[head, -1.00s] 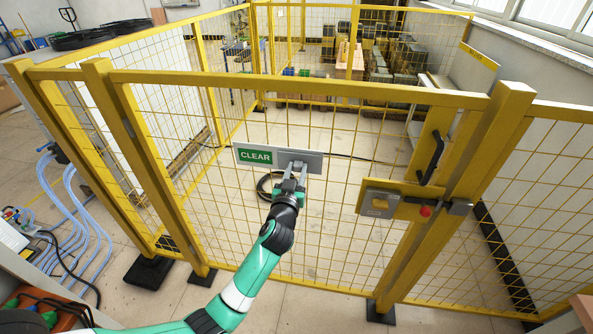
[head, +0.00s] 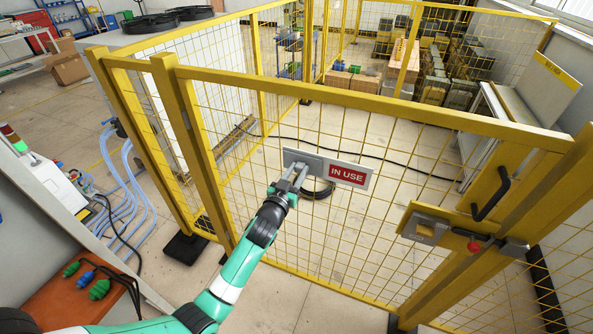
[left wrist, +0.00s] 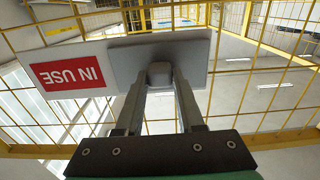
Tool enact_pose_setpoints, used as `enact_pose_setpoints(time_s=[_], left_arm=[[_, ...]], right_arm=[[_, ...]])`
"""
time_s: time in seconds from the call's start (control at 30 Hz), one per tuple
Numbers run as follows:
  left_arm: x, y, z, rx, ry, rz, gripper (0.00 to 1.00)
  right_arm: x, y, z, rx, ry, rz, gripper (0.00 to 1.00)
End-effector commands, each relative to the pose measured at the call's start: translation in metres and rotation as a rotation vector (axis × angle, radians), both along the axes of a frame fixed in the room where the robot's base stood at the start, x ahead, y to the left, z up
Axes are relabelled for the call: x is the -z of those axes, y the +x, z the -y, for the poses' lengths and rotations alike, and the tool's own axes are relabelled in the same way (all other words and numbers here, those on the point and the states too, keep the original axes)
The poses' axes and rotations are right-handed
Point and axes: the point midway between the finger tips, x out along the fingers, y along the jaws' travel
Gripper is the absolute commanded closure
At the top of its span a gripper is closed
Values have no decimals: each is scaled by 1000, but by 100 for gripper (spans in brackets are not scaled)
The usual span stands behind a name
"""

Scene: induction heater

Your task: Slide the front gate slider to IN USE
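The front gate sign plate (head: 365,164) hangs on the yellow mesh gate in the middle of the head view. Its red IN USE panel (head: 347,175) shows at the right end, and the grey slider (head: 305,161) covers the left end. My left gripper (head: 300,172) is at the slider. In the left wrist view, its two fingers (left wrist: 160,85) sit on either side of the slider's knob (left wrist: 160,72) and appear closed on it. The IN USE panel (left wrist: 67,73) looks upside down there. My right gripper is not in view.
A latch box (head: 425,229) with a red knob (head: 473,247) and a black handle (head: 490,195) are at the gate's right side. Yellow fence posts and mesh surround the cell. An orange surface with connectors (head: 99,290) and blue hoses lie at the left.

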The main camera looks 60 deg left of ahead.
Motion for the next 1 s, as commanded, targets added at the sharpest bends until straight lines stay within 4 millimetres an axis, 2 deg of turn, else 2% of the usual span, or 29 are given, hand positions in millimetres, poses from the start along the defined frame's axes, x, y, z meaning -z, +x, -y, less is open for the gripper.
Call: enact_pose_setpoints(time_s=[0.03, 0.2, 0.57, 0.67, 1.0], left_arm=[[1, -2, -2, -6, 0, -4, 61], [1, -1, -2, -5, 0, -4, 32], [0, -5, 2, -3, 0, -1, 32], [0, -16, 11, -3, 0, -2, 32], [1, -76, 60, -2, -1, -3, 32]], right_arm=[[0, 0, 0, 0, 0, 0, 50], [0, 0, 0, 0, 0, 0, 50], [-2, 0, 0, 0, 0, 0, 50], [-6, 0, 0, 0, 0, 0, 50], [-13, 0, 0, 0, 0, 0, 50]])
